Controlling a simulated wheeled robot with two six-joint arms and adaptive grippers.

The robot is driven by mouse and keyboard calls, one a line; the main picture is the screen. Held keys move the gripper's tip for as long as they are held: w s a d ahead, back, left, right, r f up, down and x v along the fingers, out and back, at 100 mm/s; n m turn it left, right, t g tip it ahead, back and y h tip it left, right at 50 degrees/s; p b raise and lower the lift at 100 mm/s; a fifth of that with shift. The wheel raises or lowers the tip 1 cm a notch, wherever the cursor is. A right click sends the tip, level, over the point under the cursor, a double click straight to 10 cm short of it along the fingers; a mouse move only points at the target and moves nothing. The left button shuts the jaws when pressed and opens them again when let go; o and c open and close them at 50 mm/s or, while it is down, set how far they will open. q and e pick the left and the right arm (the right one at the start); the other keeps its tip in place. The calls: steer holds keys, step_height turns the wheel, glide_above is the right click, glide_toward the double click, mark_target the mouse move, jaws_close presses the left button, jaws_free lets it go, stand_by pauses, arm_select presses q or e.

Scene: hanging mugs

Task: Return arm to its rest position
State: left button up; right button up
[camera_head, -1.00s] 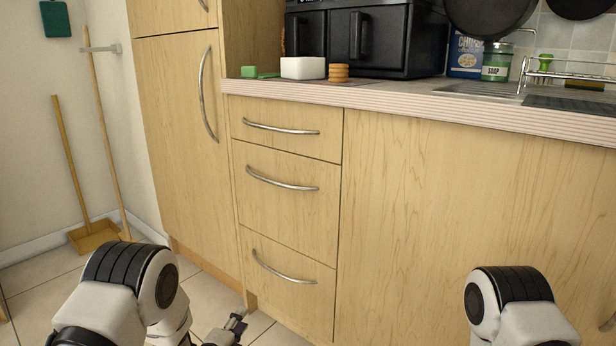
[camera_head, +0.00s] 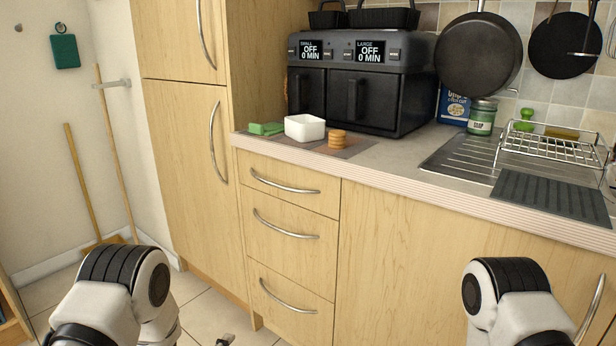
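My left arm (camera_head: 120,290) comes in at the bottom left and is bent at a white and black joint. A small part of my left gripper (camera_head: 226,340) shows at the bottom edge, over the floor in front of the drawers. Most of it is cut off, so I cannot tell whether it is open or shut. My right arm (camera_head: 505,300) shows a similar joint at the bottom right. My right gripper is out of view. Both visible arm parts are low, in front of the cabinets and below the counter top.
The counter (camera_head: 400,160) holds a white container (camera_head: 305,128), an orange stack (camera_head: 337,139), a green cloth-like item (camera_head: 266,128) and a black air fryer (camera_head: 362,85). A dish rack (camera_head: 552,148) stands at the sink. Pans (camera_head: 478,52) hang above. Drawers (camera_head: 285,230) face me.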

arm_select(q)
steer(key=s+a+r+n+g+p, duration=0.2)
steer(key=s+r+n+p, duration=0.1)
steer(key=s+r+p, duration=0.45)
steer(key=s+a+r+n+g+y+p, duration=0.1)
steer(key=s+r+n+g+p, duration=0.1)
steer(key=s+n, duration=0.4)
steer(key=s+a+r+n+g+y+p, duration=0.1)
steer(key=s+n+g+p, duration=0.4)
steer(key=s, duration=0.9)
steer(key=s+a+r+n+g+p, duration=0.1)
steer(key=s+r+n+g+p, duration=0.3)
steer(key=s, duration=0.5)
steer(key=n+p, duration=0.2)
steer(key=n, duration=0.1)
steer(key=shift+s+a+y, duration=0.35)
steer(key=shift+s+y, duration=0.05)
arm_select(e)
step_height(320, 180, up, 25)
steer(key=shift+f, duration=0.15)
